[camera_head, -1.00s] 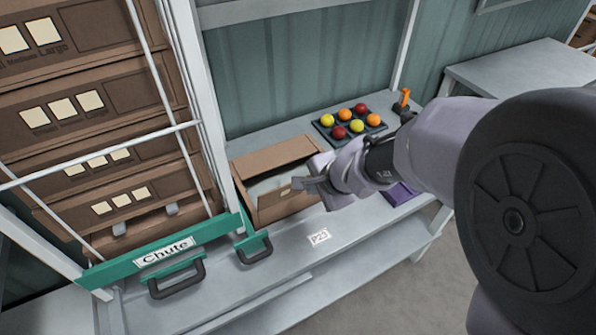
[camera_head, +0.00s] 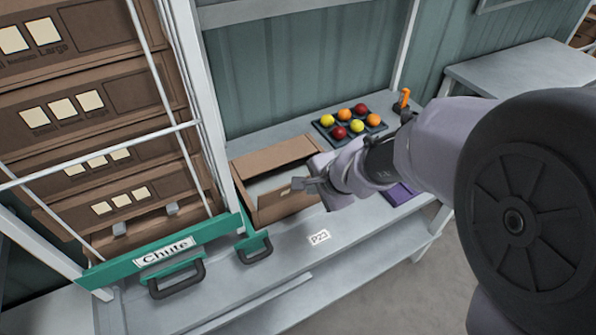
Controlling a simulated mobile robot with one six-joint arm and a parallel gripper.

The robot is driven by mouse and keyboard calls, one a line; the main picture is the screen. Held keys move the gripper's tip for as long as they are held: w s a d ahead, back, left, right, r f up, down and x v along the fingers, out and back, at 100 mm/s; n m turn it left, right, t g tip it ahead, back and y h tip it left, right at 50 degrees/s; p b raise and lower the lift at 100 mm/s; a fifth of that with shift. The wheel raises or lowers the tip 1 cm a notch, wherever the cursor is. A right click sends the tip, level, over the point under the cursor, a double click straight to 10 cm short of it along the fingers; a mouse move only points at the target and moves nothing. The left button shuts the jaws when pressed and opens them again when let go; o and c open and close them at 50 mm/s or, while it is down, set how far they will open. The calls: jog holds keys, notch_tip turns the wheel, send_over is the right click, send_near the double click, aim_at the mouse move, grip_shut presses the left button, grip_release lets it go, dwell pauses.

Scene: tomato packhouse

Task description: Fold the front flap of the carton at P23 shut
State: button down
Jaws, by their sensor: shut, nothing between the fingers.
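The brown carton (camera_head: 279,208) stands on the grey bench behind the P23 label (camera_head: 319,238). Its back flap (camera_head: 272,157) stands raised, and its pale inside shows through the open top. My gripper (camera_head: 300,184) is shut and empty. Its tips are over the carton's right front part, near the front edge. I cannot tell whether they touch the cardboard.
A dark tray (camera_head: 318,126) of red, yellow and orange tomatoes lies behind. An orange-handled tool (camera_head: 404,99) stands right of it. A purple item (camera_head: 400,194) lies partly behind my arm. The Chute rack (camera_head: 165,251) with stacked cartons is left. The bench front is clear.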

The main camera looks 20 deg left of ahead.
jog(key=w+a+p, duration=0.4)
jog(key=w+a, duration=0.1)
jog(key=shift+a, duration=0.35)
dwell(0.5)
jog(key=shift+w+a+f+p, duration=0.25)
jog(key=shift+w+a+f, duration=0.2)
jog(key=shift+a, duration=0.15)
jog(key=shift+w+a+f+p, duration=0.25)
jog(key=shift+w+a+f, duration=0.1)
jog(key=shift+w+a, duration=0.15)
jog(key=shift+a, duration=0.1)
